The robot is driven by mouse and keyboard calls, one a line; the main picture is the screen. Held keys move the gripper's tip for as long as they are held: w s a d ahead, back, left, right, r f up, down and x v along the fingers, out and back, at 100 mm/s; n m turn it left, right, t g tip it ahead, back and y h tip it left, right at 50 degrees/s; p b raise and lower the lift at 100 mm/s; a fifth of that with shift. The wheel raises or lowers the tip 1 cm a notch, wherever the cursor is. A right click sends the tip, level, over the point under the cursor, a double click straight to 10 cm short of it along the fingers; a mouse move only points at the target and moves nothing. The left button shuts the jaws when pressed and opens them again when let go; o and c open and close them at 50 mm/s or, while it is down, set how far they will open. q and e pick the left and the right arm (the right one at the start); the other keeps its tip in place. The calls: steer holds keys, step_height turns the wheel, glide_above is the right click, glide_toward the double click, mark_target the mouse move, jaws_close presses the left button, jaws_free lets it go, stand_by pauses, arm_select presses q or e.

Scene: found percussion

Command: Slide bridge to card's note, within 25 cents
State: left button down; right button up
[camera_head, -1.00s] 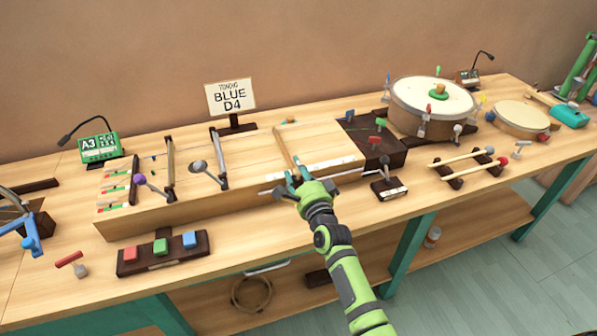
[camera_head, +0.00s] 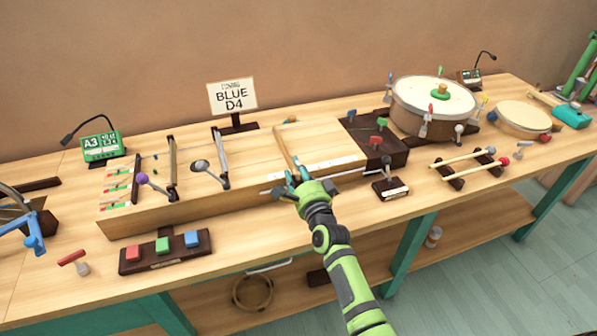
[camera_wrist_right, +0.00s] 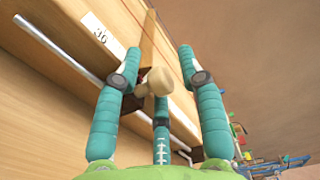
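The card (camera_head: 232,97) reads "BLUE D4" and stands behind the long wooden string box (camera_head: 345,148). The bridge (camera_head: 284,147) is a narrow wooden bar lying across the box's right half, its front end at my right gripper. My right gripper (camera_head: 297,176) is at the box's front edge, above the metal rail. In the right wrist view, its teal fingers (camera_wrist_right: 159,62) stand on both sides of the bridge's pale round knob (camera_wrist_right: 160,81), with gaps visible. A green tuner (camera_head: 101,144) at the left shows A3; its smaller figures are hard to read. My left gripper is out of view.
A scale strip (camera_wrist_right: 103,36) marked 30 lies beside the bridge. A purple-tipped mallet (camera_head: 155,185) and a grey-headed one (camera_head: 207,172) rest over the box's left part. Red, green and blue buttons (camera_head: 163,245) sit in front. A dark block (camera_head: 391,189) stands right of my gripper.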

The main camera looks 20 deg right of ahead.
steer(key=shift+s, duration=0.2)
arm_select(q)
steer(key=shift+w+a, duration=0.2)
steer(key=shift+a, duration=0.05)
arm_select(e)
steer(key=s, duration=1.1)
steer(key=shift+s+d, duration=0.2)
steer(key=shift+s, duration=0.15)
